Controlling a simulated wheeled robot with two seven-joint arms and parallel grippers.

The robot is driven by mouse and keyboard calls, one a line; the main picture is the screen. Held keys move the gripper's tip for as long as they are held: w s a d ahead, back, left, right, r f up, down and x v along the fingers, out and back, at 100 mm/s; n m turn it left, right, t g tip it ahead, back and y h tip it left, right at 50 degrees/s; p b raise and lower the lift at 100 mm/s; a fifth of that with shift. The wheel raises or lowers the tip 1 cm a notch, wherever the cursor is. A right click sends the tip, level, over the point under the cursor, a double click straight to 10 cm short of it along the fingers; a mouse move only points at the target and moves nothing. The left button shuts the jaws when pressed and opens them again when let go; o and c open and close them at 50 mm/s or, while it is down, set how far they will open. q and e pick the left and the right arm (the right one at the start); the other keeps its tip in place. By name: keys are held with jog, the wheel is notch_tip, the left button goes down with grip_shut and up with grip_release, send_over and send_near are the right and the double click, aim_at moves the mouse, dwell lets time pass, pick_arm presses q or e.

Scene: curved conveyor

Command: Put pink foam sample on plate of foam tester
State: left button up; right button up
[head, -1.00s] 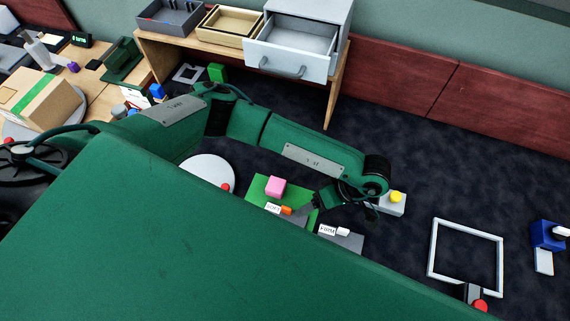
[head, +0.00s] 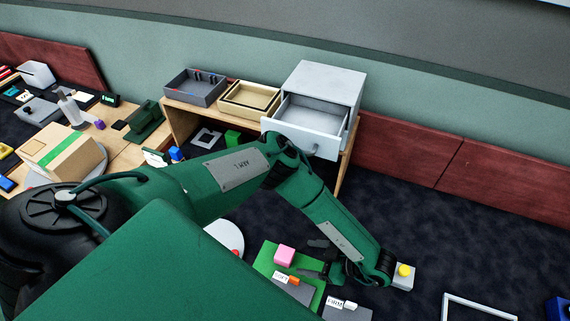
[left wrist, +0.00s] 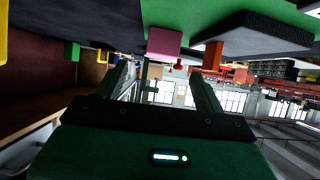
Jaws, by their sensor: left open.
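The pink foam sample (head: 284,256) is a small cube on a green board (head: 268,266). In the left wrist view the pink sample (left wrist: 163,43) shows beyond the fingertips, roughly between them, with the picture upside down. My left gripper (head: 313,258) is open and empty, just right of the sample, its fingers pointing at it; it also shows in the left wrist view (left wrist: 160,74). A round white plate (head: 226,236) is partly hidden behind my arm; I cannot tell if it belongs to the foam tester. My right gripper is not in view.
Grey pads labelled SOFT (head: 298,291) and FIRM (head: 345,313) lie near the sample, with an orange block (head: 294,281) by the first. A grey box with a yellow button (head: 404,270) is beside my wrist. An open drawer unit (head: 325,82) stands behind.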

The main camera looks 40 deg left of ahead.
aim_at(287, 254)
pick_arm(q)
jog(key=shift+x, duration=1.15)
jog(key=x, duration=0.1)
jog(key=p+x, duration=0.1)
jog(key=x, duration=0.1)
jog(key=p+x, duration=0.1)
jog(key=shift+s+a+r, duration=0.1)
jog(key=shift+s+a, duration=0.15)
jog(key=shift+a, duration=0.3)
jog(key=shift+f, duration=0.2)
jog(key=shift+c, duration=0.9)
jog(key=c, duration=0.9)
jog(key=shift+c, duration=0.2)
jog(key=shift+r, duration=0.15)
notch_tip(287, 254, up, 28)
jog(key=b, duration=0.2)
jog(key=shift+b, duration=0.4)
